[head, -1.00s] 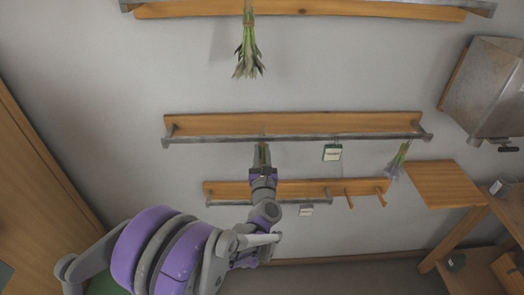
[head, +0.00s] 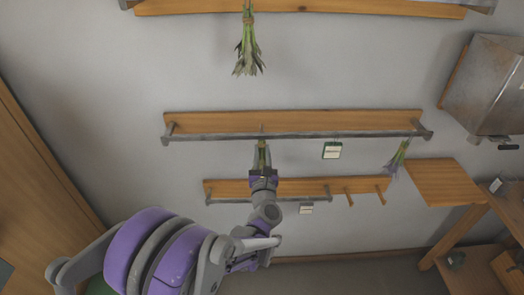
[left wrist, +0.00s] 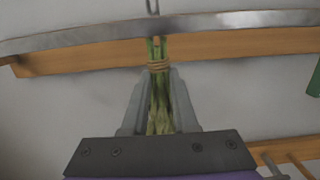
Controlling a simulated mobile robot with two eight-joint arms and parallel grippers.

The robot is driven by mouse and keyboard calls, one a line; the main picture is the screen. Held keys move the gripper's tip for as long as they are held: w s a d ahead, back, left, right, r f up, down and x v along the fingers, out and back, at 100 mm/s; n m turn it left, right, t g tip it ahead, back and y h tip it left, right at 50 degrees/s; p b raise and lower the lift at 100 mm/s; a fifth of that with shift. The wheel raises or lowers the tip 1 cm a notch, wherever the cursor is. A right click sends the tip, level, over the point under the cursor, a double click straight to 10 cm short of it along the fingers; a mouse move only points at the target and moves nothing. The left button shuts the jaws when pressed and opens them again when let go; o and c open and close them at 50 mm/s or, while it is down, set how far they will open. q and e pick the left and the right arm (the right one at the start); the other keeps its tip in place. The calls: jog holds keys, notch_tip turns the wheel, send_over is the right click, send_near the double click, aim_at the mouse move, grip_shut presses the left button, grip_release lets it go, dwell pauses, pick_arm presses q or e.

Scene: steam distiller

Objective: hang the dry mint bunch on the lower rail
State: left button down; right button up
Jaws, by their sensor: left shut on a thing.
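My left gripper (head: 262,152) is shut on a green mint bunch (left wrist: 158,105), with the fingers on either side of its stems. A tan tie (left wrist: 158,66) wraps the bunch just above the fingertips. In the left wrist view the stem tops reach the grey metal rail (left wrist: 90,37), and a small metal hook (left wrist: 152,6) shows above it. In the head view this is the middle rail (head: 290,136), and the bunch is just below it. I cannot tell whether the hook bears on the rail. The fingers partly hide the bunch. My right gripper is not in view.
Another green bunch (head: 248,45) hangs from the top rail. A purplish bunch (head: 397,157) hangs near the middle rail's right end, and a green-edged tag (head: 332,151) hangs left of it. A bottom rail (head: 300,200) has pegs to its right. A metal box (head: 485,85) is at right.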

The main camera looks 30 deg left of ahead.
pick_arm(q)
jog(key=shift+v, duration=0.85)
jog(key=shift+f+b, duration=0.6)
jog(key=shift+f, duration=0.15)
dwell(1.2)
jog(key=shift+c, duration=0.6)
grip_release()
jog(key=r+b+v, duration=0.1)
jog(key=v, duration=0.7)
jog(key=shift+f, duration=0.45)
dwell(0.6)
dwell(0.4)
